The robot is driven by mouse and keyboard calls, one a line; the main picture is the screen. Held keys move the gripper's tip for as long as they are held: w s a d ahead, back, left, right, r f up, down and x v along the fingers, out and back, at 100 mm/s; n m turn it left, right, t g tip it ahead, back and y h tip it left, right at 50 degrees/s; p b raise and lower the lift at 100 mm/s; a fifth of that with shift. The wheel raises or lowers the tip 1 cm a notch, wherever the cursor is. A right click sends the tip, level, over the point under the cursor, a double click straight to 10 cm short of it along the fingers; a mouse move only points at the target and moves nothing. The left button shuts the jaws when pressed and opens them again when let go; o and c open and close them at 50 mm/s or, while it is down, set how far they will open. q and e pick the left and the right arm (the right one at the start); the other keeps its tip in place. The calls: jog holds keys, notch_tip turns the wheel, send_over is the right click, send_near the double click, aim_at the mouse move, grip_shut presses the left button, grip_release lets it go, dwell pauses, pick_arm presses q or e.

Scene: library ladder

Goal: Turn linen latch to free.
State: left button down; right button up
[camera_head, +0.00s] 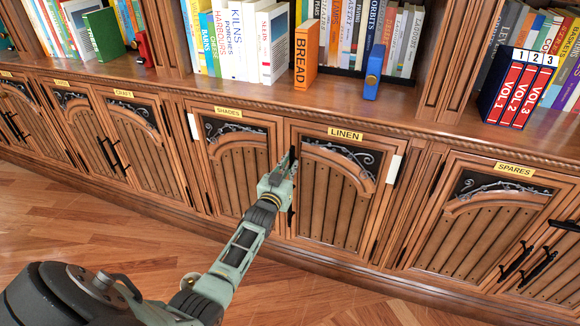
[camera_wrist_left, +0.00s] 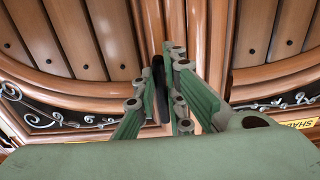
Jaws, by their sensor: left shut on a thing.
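The linen door (camera_head: 335,190) is a brown wooden cabinet door under a yellow LINEN label (camera_head: 345,134). It looks closed. The black linen latch (camera_head: 292,153) is at its left edge, beside the shades door, and stands roughly upright. My left gripper (camera_head: 286,170) is at this latch and hides much of it. In the left wrist view, the green fingers (camera_wrist_left: 166,90) are shut with the black latch (camera_wrist_left: 159,88) between them. My right gripper is not in view.
The shades door (camera_head: 235,165) is left of the latch and the spares door (camera_head: 490,220) is to the right. A wooden ledge above holds books, including an orange BREAD book (camera_head: 305,55) and a blue object (camera_head: 374,72). The wooden floor (camera_head: 110,225) in front looks clear.

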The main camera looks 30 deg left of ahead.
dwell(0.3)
pick_arm(q)
jog(key=c, duration=1.8)
grip_release()
jog(key=shift+s, duration=0.1)
jog(key=v, duration=1.2)
jog(key=shift+f, duration=0.1)
